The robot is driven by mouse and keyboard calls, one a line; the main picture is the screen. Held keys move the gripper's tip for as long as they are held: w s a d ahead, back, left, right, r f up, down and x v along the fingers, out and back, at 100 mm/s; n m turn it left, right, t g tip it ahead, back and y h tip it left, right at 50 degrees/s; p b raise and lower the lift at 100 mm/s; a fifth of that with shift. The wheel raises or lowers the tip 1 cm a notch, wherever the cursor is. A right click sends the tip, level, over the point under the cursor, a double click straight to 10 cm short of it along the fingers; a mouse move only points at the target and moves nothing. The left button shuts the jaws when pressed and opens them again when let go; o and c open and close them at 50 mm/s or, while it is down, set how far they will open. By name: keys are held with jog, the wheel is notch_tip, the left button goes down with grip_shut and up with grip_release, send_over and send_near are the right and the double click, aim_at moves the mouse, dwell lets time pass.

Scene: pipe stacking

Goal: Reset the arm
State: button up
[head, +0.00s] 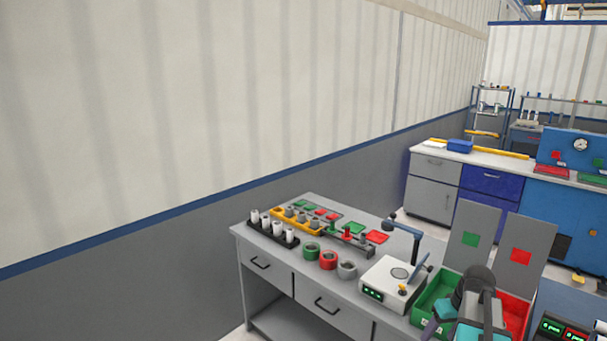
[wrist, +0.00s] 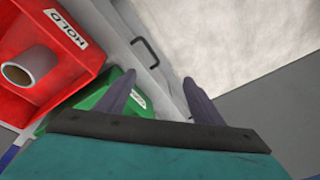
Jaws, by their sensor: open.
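My gripper (wrist: 159,82) is open in the wrist view, its two dark fingers apart with nothing between them. It points down past the bench front towards the floor. My arm (head: 478,295) shows at the lower right of the head view, in front of the green bin (head: 430,300) and the red bin (head: 517,314). The fingers are not clearly seen there. In the wrist view, a red bin marked HOLD (wrist: 72,55) holds a grey pipe piece (wrist: 30,70). A green bin (wrist: 95,100) lies partly behind the left finger.
The grey bench (head: 262,240) carries a black rack of white pieces (head: 272,231), a yellow tray (head: 295,222), green, red and grey rings (head: 328,260), and a white device (head: 393,283). Two upright panels (head: 470,235) stand behind the bins. A drawer handle (wrist: 146,52) shows near the gripper.

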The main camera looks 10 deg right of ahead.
jog(key=a+f+g, duration=0.1)
jog(key=a+f, duration=0.5)
jog(key=a, duration=0.6)
jog(key=a+f+n+g+h, duration=0.1)
jog(key=a+f, duration=0.5)
jog(key=a, duration=0.6)
jog(key=a+f, duration=0.6)
jog(key=a, duration=0.6)
jog(key=s+f+g+b, duration=0.6)
jog(key=s+f+b, duration=0.4)
jog(key=s+f, duration=1.6)
jog(key=shift+a+f, duration=0.2)
jog(key=shift+f, duration=0.7)
